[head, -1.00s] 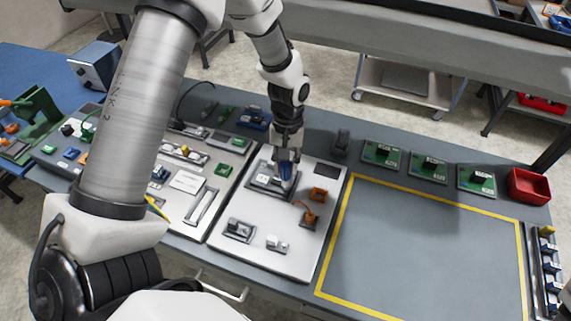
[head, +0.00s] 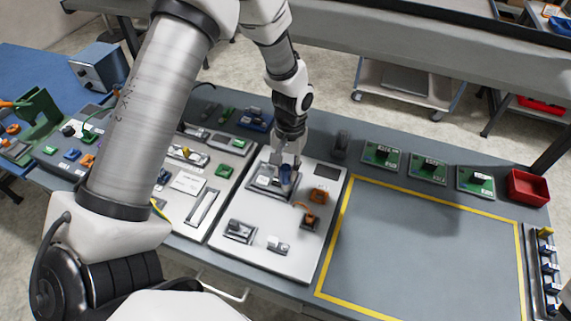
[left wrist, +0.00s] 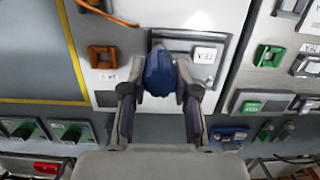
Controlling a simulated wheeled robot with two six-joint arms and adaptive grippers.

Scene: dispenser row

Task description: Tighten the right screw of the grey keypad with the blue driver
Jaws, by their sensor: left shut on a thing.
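The blue driver (head: 286,176) stands roughly upright at the right end of the grey keypad (head: 262,184) on the white panel. My left gripper (head: 286,164) is shut on the blue driver from above. In the left wrist view the driver's blue handle (left wrist: 160,72) sits between the two fingertips of the gripper (left wrist: 160,88). The keypad (left wrist: 228,48) with its white label lies beneath and beside the handle there. The driver's tip and the right screw are hidden, so contact between them cannot be told. My right gripper is not in view.
An orange part (head: 318,195) and an orange-corded block (head: 309,219) sit right of the keypad. Small grey fixtures (head: 240,230) stand nearer the front. A dark upright block (head: 342,143) is behind the panel. The yellow-outlined area (head: 425,250) is clear.

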